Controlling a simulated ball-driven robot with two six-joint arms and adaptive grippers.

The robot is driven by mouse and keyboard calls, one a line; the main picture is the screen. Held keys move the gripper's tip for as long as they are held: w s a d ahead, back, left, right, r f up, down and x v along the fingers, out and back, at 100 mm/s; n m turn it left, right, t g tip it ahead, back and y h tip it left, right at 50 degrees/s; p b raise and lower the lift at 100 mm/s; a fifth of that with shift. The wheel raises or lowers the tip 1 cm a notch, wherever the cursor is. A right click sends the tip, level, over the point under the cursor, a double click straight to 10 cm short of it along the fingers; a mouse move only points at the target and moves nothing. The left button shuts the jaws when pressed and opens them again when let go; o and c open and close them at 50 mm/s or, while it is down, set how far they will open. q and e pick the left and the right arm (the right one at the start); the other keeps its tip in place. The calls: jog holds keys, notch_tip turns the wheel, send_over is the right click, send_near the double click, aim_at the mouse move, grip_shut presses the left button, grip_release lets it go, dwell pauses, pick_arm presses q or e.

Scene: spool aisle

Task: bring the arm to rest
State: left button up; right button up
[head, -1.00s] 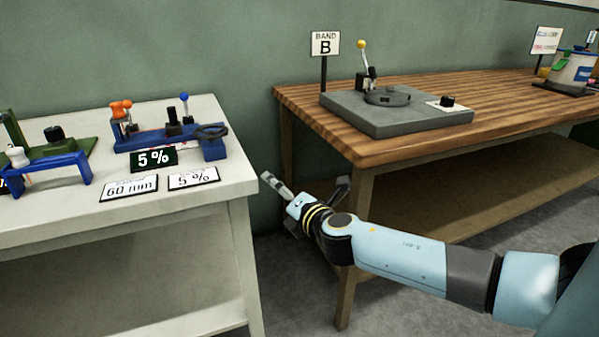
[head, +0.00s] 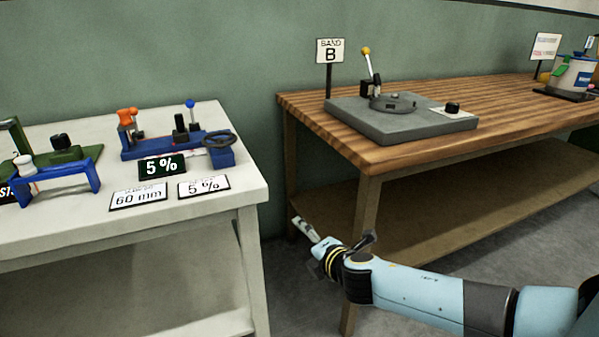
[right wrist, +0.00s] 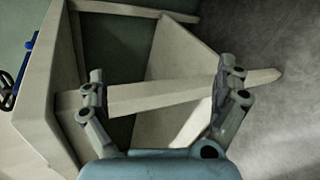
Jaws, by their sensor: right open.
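My right arm (head: 420,293) comes in from the lower right in the head view, light blue with dark joints. Its gripper (head: 332,231) hangs in the gap between the white table and the wooden table, below their tops. In the right wrist view the right gripper (right wrist: 160,90) is open, its two fingers wide apart with nothing held between them. Behind the fingers are the legs and lower shelf of the white table. My left gripper is in neither view.
The white table (head: 225,215) at left bears blue and green fixtures and a "5 %" sign (head: 162,167). The wooden table (head: 420,153) at right bears a grey plate (head: 385,124) with a lever, by a "BAND B" sign (head: 330,50). Grey floor (head: 300,290) shows between them.

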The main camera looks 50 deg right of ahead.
jog(key=s+a+f+m+g+y, duration=0.1)
jog(key=s+a+f+m+g, duration=0.2)
jog(key=s+f, duration=0.7)
jog(key=s+a+f+m+g+y, duration=0.1)
jog(key=s+a+f+m+g, duration=0.2)
jog(key=s+f, duration=0.7)
jog(key=s+a+f+m+g+y, duration=0.1)
jog(key=s+a+f+m+g, duration=0.1)
jog(key=s, duration=0.9)
jog(key=s+a+f+m+g+y, duration=0.1)
jog(key=s+a+f+m+g, duration=0.2)
jog(key=s+a+f+m, duration=0.2)
jog(key=s+f+m, duration=0.1)
jog(key=s+m, duration=0.2)
jog(key=s, duration=0.3)
jog(key=shift+a+f, duration=0.3)
